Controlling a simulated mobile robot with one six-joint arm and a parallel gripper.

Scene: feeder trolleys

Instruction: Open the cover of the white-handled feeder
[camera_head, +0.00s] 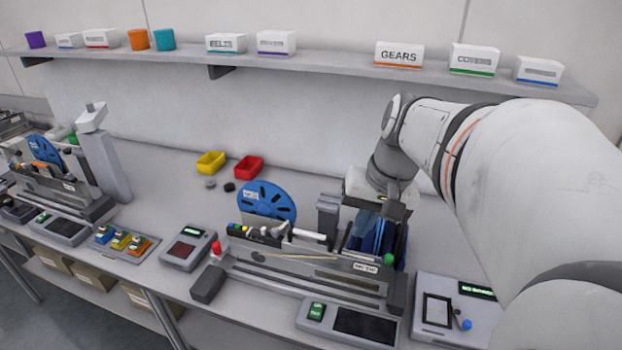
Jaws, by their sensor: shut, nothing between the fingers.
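A feeder (300,270) stands on the bench in the centre, with a blue reel (266,201) at its back. A short white bar (309,235), which looks like its white handle, lies level along its top. A dark blue, see-through part (367,232) stands at the feeder's right end; I cannot tell for sure whether it is the cover. My gripper (384,213) points down at this right end, close to the blue part, and is shut and empty. Its fingertips are small and partly lost against the blue part, so contact is unclear.
A second feeder (55,185) with a blue reel stands at the left. Yellow (211,162) and red (248,167) bins sit behind. Control boxes (350,322) line the front edge. A shelf (300,67) with small boxes runs above. My arm fills the right side.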

